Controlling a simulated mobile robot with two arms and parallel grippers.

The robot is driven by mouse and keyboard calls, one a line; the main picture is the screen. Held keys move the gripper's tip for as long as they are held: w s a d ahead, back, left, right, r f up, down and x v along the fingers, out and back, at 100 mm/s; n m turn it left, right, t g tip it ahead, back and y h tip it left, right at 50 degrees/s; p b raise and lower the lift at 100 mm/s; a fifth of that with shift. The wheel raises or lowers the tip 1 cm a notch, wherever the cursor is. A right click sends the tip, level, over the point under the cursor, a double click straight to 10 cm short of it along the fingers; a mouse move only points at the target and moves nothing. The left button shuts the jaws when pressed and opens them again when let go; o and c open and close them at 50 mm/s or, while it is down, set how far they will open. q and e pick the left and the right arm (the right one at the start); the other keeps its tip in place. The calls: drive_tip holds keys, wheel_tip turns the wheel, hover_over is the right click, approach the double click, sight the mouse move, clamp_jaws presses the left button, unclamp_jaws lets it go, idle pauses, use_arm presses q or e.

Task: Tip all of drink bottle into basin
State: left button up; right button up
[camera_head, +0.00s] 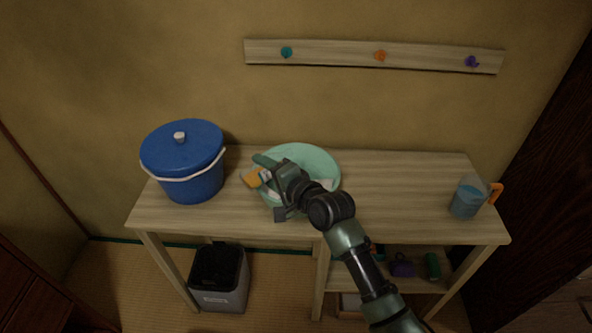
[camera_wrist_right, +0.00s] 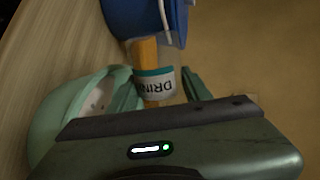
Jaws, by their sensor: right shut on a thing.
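Whether liquid leaves the bottle I cannot tell. My left gripper is not in view.
A blue lidded bucket (camera_head: 190,180) stands left of the basin, close to the bottle. A jug with an orange handle (camera_head: 466,198) stands at the table's right end. The table (camera_head: 400,185) is clear between basin and jug. A grey bin (camera_head: 222,290) stands below.

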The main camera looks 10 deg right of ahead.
drive_tip(key=shift+w+d+f+m+g+y, duration=0.15)
drive_tip(key=shift+m+y, duration=0.25)
drive_tip(key=shift+m, duration=0.45)
drive_tip(key=shift+w+d+m+g+y, duration=0.1)
drive_tip(key=shift+d+m+g+y, duration=0.25)
drive_tip(key=shift+m, duration=0.5)
drive_tip(key=shift+c, duration=0.2)
idle(1.5)
